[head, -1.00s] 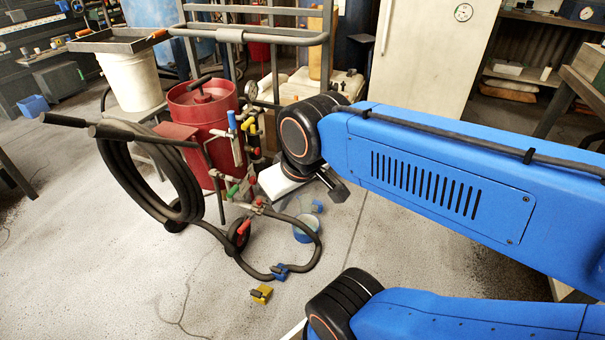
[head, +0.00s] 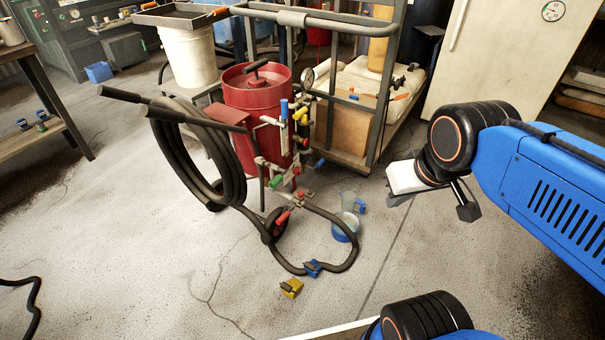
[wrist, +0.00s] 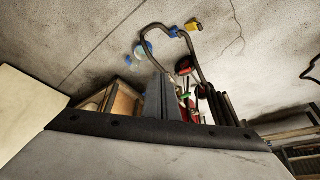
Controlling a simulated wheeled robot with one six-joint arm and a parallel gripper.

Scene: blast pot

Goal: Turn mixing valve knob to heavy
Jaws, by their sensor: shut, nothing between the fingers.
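The red blast pot (head: 250,120) stands upright on a wheeled frame, left of centre in the head view. I cannot tell which is the mixing valve knob, and no "heavy" marking is readable. In the wrist view the pot's valve area (wrist: 187,98) is small and partly hidden behind my gripper. My gripper (wrist: 158,98) is shut and empty. In the head view it is right of the pot, well apart from it.
A grey metal cart (head: 375,110) stands behind the pot. Two dark handles (head: 165,110) stick out left. The floor right of the hose is clear.

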